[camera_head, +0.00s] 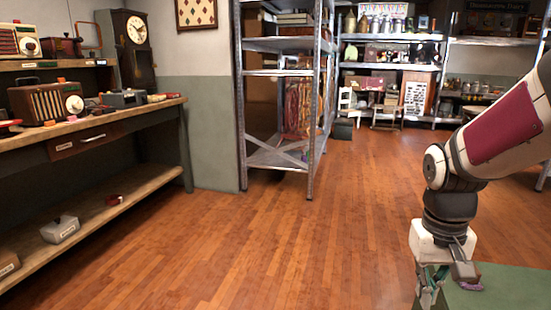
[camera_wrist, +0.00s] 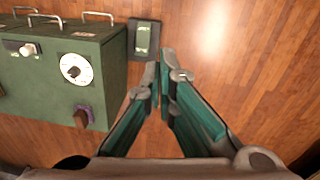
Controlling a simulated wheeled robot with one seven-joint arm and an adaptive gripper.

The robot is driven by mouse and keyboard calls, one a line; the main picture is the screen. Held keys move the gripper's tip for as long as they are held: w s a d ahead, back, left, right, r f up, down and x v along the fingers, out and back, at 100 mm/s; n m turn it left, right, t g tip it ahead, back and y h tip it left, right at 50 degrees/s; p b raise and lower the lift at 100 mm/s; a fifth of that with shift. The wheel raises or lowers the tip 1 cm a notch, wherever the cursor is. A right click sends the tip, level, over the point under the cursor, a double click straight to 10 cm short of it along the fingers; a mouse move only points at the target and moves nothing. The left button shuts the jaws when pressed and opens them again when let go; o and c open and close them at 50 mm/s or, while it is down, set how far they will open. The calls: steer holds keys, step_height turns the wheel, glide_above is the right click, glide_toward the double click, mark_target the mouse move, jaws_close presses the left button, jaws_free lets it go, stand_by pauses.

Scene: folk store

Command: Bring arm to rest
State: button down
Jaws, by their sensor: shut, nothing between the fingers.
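My gripper (camera_wrist: 160,68) is shut and empty in the wrist view, its grey fingertips together and pointing at the wooden floor. In the head view my gripper (camera_head: 427,298) hangs at the lower right, pointing down, partly cut by the bottom edge. My arm comes in from the right edge and bends down at the wrist. A green box (camera_wrist: 45,100) with handles and a white dial lies left of my gripper in the wrist view. The green top at the lower right of the head view (camera_head: 510,290) is close beside my gripper.
A wooden workbench (camera_head: 85,125) with radios and a lower shelf runs along the left. A metal shelf (camera_head: 275,45) stands at the middle back, with stocked shelves (camera_head: 390,65) beyond. A small dark box (camera_wrist: 144,38) lies near the green box. The wooden floor (camera_head: 250,250) between is clear.

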steer(key=s+a+r, duration=0.2)
steer(key=s+a, duration=0.1)
steer(key=s, duration=0.5)
steer(key=s+a+r+n, duration=0.1)
steer(key=s+a+r, duration=0.15)
steer(key=s, duration=0.45)
steer(key=s+a+r, duration=0.2)
steer(key=s, duration=0.6)
step_height(320, 180, up, 34)
steer(key=t+p, duration=0.4)
steer(key=p, duration=2.8)
steer(key=shift+w+n+y, duration=0.2)
steer(key=shift+n+y, duration=0.2)
steer(key=shift+r, duration=0.1)
